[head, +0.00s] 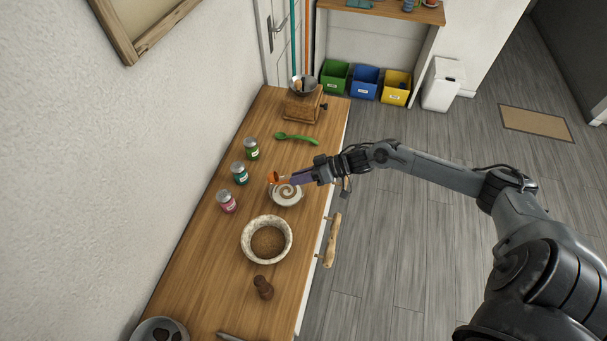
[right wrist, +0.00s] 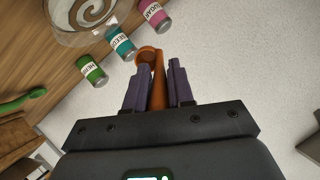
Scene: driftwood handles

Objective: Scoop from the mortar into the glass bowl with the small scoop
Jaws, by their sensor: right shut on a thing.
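My right gripper (head: 302,177) is shut on the handle of the small orange scoop (head: 274,177). In the right wrist view, the scoop (right wrist: 157,75) stands between the dark fingers (right wrist: 159,88). In the head view the scoop's head overlaps the far rim of the glass bowl (head: 287,200), a shallow bowl with a spiral showing in it. The bowl also shows at the top of the right wrist view (right wrist: 72,38). Whether the scoop carries anything is unclear. The pale stone mortar (head: 246,250), with brown grains inside, stands in front of the bowl. My left gripper is out of view.
Green, teal and pink tins (head: 240,173) line the wall side. A green spoon (head: 297,138) and a wooden grinder (head: 303,106) are farther back. A brown pestle (head: 263,287) stands near the mortar. A dish (head: 140,331) is partly visible at the lower left. Counter left of the mortar is clear.

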